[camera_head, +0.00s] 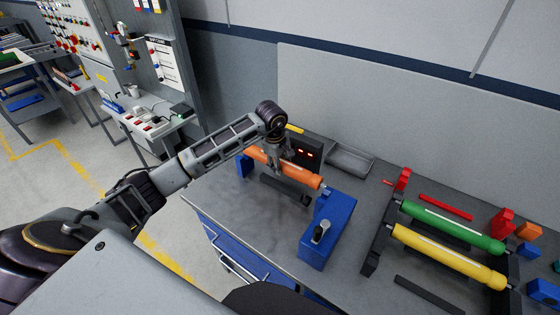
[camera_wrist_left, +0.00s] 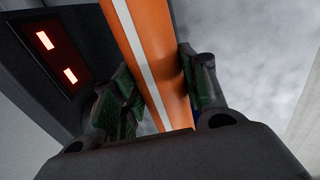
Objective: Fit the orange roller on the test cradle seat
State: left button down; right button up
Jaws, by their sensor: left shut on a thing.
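The orange roller (camera_head: 306,178) lies at a slant over the test cradle on the grey bench. My left gripper (camera_head: 281,163) is shut around the roller's middle from above. In the left wrist view the roller (camera_wrist_left: 148,40), with a white stripe, runs between the green-padded fingers of this gripper (camera_wrist_left: 158,85). The cradle has a small blue block (camera_head: 244,166) by the roller's far left end and a larger blue block with a lever (camera_head: 336,222) by its right end. I cannot tell whether the roller touches the seat. My right gripper is out of view.
A dark box with red lights (camera_head: 306,153) stands close behind the roller. A grey tray (camera_head: 350,162) is behind it. A rack on the right holds a green roller (camera_head: 450,227) and a yellow roller (camera_head: 450,256). The bench's front left is clear.

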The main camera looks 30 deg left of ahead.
pick_arm(q)
jog(key=shift+f, duration=0.55)
jog(key=shift+b, duration=0.6)
dwell(1.6)
jog(key=shift+f+b, duration=1.8)
jog(key=shift+f, duration=0.4)
dwell(0.5)
jog(key=c, duration=0.7)
grip_release()
jog(key=o, duration=0.4)
jog(key=shift+f, duration=0.1)
